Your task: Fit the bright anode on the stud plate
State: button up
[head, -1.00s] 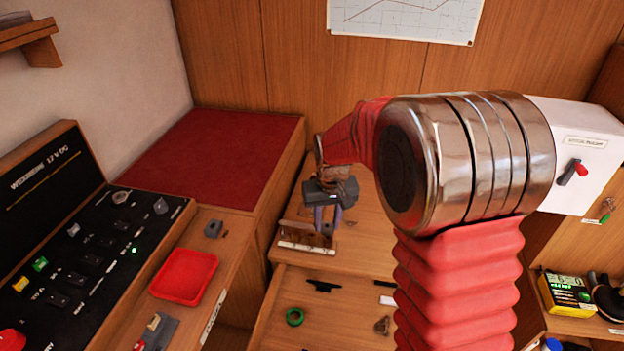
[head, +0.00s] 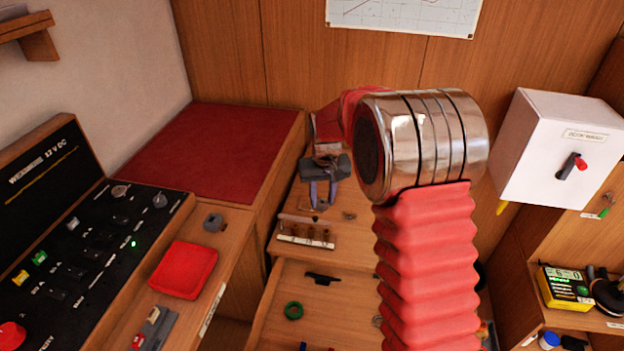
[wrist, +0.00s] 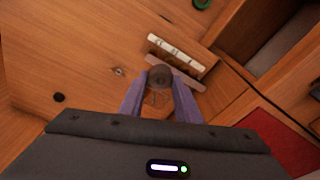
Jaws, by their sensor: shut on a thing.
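My gripper (head: 320,205) is above the wooden bench top, pointing down. Its two purple-grey fingers are shut on a small round grey-brown piece, which shows between the fingertips in the wrist view (wrist: 160,76). I cannot tell from its colour whether this is the bright anode. A low rack (head: 306,240) with a white label strip and several brown stubs stands just in front of the gripper; its label also shows in the wrist view (wrist: 176,49). The held piece looks above the bench and apart from the rack. I cannot make out the stud plate with certainty.
A white box (head: 560,150) hangs at right.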

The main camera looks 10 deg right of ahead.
jog(key=shift+w+f, duration=1.35)
jog(key=shift+w, duration=1.7)
jog(key=shift+w+f, duration=1.35)
jog(key=shift+w, duration=1.65)
jog(key=shift+w+f, duration=1.35)
jog(key=shift+w, duration=1.7)
jog(key=shift+f, duration=0.15)
jog(key=shift+f, duration=2.2)
jog(key=shift+f, duration=1.75)
jog(key=o, duration=1.2)
jog(key=shift+o, duration=0.2)
jog(key=shift+a, duration=0.1)
